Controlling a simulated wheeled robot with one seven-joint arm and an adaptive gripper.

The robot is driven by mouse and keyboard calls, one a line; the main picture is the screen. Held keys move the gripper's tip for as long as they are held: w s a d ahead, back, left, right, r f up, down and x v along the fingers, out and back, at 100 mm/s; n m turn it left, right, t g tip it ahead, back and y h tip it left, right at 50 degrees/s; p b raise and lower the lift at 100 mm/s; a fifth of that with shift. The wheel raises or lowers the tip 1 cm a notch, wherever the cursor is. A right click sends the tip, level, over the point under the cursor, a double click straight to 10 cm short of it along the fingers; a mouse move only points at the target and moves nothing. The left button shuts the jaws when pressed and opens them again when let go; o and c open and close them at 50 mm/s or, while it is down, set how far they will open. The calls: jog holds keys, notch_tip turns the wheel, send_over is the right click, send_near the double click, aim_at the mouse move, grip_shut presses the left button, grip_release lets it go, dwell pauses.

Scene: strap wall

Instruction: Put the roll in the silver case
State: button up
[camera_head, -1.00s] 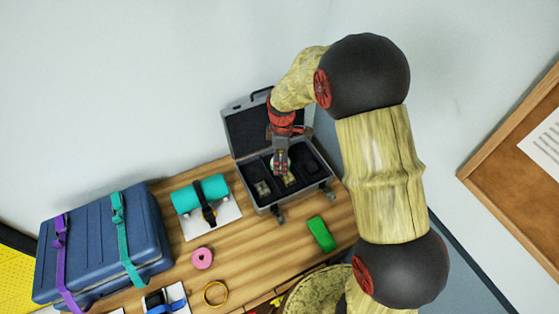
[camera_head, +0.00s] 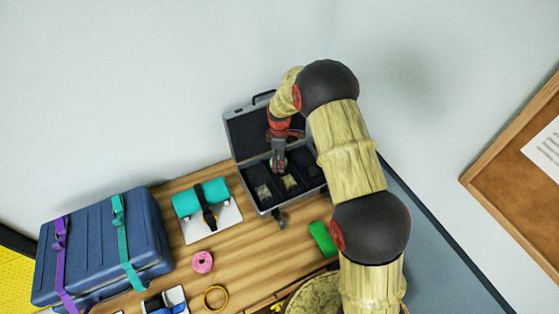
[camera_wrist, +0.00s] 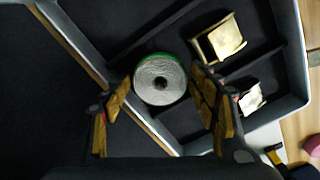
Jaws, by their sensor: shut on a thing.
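The silver case (camera_head: 262,207) stands open at the back of the table, with its dark lid raised and its dark inside split into compartments. My gripper (camera_head: 278,163) is inside the case's outline, over the compartments. In the wrist view my gripper (camera_wrist: 162,92) is shut on the roll (camera_wrist: 146,84), a grey-white coil with a green edge and a dark centre hole. The roll shows end-on between the fingers, beside a divider. I cannot tell whether it touches the case floor. In the head view the roll is mostly hidden by my gripper.
Brass-coloured pieces (camera_wrist: 228,38) sit in other compartments of the case. A green block (camera_head: 322,238), a pink ring (camera_head: 202,262), a yellow ring (camera_head: 215,297), a teal roll on a white pad (camera_head: 186,203) and a strapped blue suitcase (camera_head: 95,250) are on the table.

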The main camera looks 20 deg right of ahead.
jog(key=shift+f, duration=0.35)
jog(key=shift+f, duration=0.15)
jog(key=o, duration=0.4)
jog(key=shift+o, duration=0.2)
